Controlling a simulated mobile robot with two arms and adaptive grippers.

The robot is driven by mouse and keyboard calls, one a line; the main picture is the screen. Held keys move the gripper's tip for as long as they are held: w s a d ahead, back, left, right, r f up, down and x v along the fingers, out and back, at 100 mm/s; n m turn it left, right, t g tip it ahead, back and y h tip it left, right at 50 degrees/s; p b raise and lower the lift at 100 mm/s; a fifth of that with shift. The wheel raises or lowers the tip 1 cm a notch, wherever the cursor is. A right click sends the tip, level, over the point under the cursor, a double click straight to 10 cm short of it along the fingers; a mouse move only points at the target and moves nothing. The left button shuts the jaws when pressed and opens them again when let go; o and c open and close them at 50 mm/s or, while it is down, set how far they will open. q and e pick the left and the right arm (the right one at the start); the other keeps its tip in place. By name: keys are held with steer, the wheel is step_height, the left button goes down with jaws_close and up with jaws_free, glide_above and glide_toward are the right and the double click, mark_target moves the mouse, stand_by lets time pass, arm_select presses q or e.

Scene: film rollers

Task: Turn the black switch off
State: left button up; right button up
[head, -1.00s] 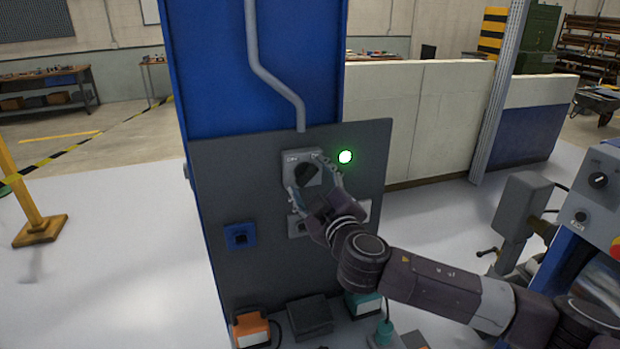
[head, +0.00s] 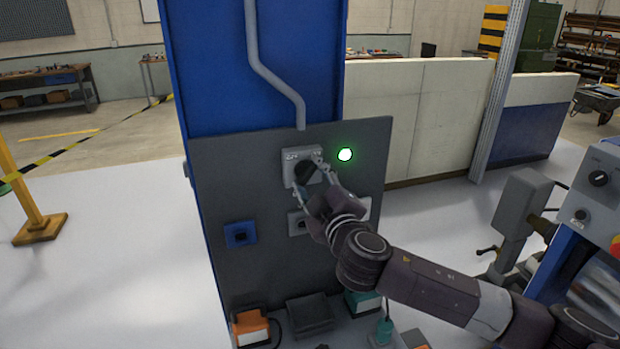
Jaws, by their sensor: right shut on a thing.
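The black switch (head: 304,171) is a round dark knob on a light grey plate (head: 289,156), fixed to the dark grey panel of the blue column. A green lamp (head: 345,155) glows to its right. My right gripper (head: 311,177) reaches up from the lower right and is shut on the knob, with a finger on either side. The fingers and wrist hide part of the knob, so its exact angle is hard to tell. My left gripper is not in view.
A blue socket (head: 240,234) and a grey socket (head: 297,223) sit lower on the panel. Orange (head: 251,328) and teal (head: 363,303) boxes stand at its foot. A blue machine (head: 592,225) with knobs stands at the right.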

steer(key=n+p, duration=0.1)
steer(key=n, duration=0.2)
steer(key=n+p, duration=0.2)
steer(key=n, duration=0.3)
steer(key=shift+r, duration=0.15)
steer(key=n+p, duration=0.2)
steer(key=n, duration=0.1)
steer(key=shift+n, duration=0.4)
steer(key=n+p, duration=0.2)
steer(key=n, duration=0.1)
steer(key=shift+n, duration=0.3)
steer(key=shift+n+p, duration=0.35)
steer(key=shift+n, duration=0.15)
steer(key=o, duration=1.2)
steer(key=shift+c, duration=0.2)
